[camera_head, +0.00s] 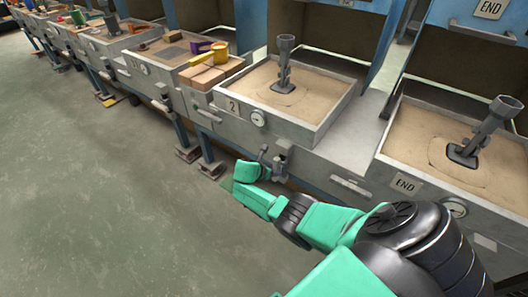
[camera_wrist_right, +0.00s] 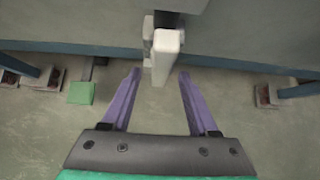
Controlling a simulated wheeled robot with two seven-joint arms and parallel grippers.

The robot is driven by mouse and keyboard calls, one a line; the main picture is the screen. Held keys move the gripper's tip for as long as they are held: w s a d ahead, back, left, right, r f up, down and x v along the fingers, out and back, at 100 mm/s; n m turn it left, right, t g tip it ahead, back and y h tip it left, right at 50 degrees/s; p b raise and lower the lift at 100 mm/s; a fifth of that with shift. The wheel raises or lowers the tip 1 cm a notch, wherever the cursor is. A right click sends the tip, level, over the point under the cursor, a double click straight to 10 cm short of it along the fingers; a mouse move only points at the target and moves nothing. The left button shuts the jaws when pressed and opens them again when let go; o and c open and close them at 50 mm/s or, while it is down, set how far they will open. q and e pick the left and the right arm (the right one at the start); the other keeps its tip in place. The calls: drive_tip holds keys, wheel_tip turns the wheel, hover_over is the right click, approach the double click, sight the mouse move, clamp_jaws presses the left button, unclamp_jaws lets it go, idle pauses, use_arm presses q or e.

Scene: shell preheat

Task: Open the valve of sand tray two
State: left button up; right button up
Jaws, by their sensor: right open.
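Sand tray two (camera_head: 318,122), marked by a "2" plate (camera_head: 232,105), is a grey metal tray of sand. Its valve (camera_head: 280,166) is a small grey fitting with a lever, low on the tray's front. My right gripper (camera_head: 262,174) is beside the valve in the head view, its fingers mostly hidden there. In the right wrist view, the purple fingers of my right gripper (camera_wrist_right: 159,73) are spread open. The pale valve handle (camera_wrist_right: 165,52) stands between and just beyond the fingertips, with visible gaps to both. My left gripper is out of view.
A dark grey metal piece (camera_head: 284,75) stands in tray two's sand. A gauge (camera_head: 257,118) sits on its front. More trays run off to the left. The floor (camera_head: 90,190) in front is clear.

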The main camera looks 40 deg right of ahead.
use_arm(q)
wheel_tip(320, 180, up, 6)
drive_tip(key=p, duration=0.4)
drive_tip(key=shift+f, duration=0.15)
use_arm(e)
drive_tip(key=v, duration=1)
drive_tip(key=s+a+f+m+g+y+p, duration=0.1)
drive_tip(key=s+a+f+m+y+p, duration=0.15)
drive_tip(key=s+f, duration=0.55)
drive_tip(key=s+a+f+m+y+p, duration=0.1)
drive_tip(key=s+a+f+m+y, duration=0.2)
drive_tip(key=s+f, duration=0.5)
use_arm(q)
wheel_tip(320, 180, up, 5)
drive_tip(key=shift+p, duration=0.8)
use_arm(e)
drive_tip(key=s+a+f+m+y, duration=0.1)
drive_tip(key=s+f+m, duration=0.2)
drive_tip(key=s+m, duration=0.3)
drive_tip(key=s+a+f+m+y, duration=0.1)
drive_tip(key=s+m, duration=0.6)
drive_tip(key=s, duration=1)
wheel_tip(320, 180, down, 3)
drive_tip(key=shift+r+y, duration=0.15)
drive_tip(key=shift+y, duration=0.4)
drive_tip(key=shift+m, duration=0.25)
